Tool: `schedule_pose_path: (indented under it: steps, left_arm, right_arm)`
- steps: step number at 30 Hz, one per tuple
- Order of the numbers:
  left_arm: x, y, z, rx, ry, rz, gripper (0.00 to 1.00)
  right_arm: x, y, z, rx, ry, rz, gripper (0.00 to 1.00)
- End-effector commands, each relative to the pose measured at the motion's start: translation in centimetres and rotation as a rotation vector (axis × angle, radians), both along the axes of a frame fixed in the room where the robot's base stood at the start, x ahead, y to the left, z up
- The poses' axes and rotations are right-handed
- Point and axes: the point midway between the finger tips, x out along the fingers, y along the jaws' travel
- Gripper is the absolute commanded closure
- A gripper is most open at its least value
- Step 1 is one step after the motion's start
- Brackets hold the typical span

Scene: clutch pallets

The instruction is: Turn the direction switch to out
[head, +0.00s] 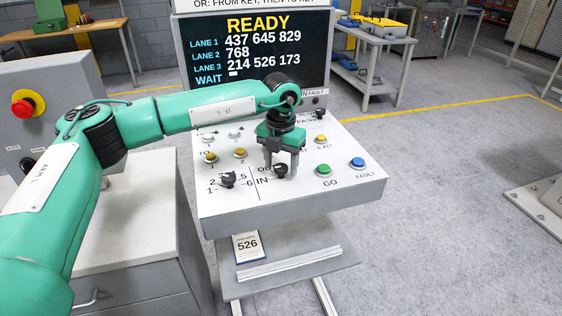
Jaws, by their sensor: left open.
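The direction switch (281,171) is a small black knob on the white sloping control panel (340,190). The label IN is beside its lower left, and an OU label, partly hidden by my gripper, is above that. My left gripper (280,168) is open and points down at the knob, with one dark finger to each side of it. I cannot tell whether the fingers touch the knob, and its pointer direction is hard to make out. My right gripper is not in view.
Another black knob (228,180) with numbers around it is to the left. A green GO button (323,171), a blue FAULT button (357,163) and several yellow buttons are close by. The screen (250,50) behind reads READY. A red emergency button (22,108) is at far left.

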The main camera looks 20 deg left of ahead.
Motion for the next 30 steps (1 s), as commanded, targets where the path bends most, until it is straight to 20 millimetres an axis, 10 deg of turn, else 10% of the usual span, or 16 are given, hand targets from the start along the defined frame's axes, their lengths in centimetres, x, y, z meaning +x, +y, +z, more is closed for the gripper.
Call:
schedule_pose_path:
  steps: [3,10,30]
  left_arm:
    - [0.0,0.0,0.0,0.0,0.0,0.0,0.46]
    - [0.0,0.0,0.0,0.0,0.0,0.0,0.89]
    - [0.0,0.0,-0.2,0.0,-0.001,-0.269,0.89]
  right_arm:
    - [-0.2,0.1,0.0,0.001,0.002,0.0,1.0]
    - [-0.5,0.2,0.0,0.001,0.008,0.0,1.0]
    - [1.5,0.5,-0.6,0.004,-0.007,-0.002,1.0]
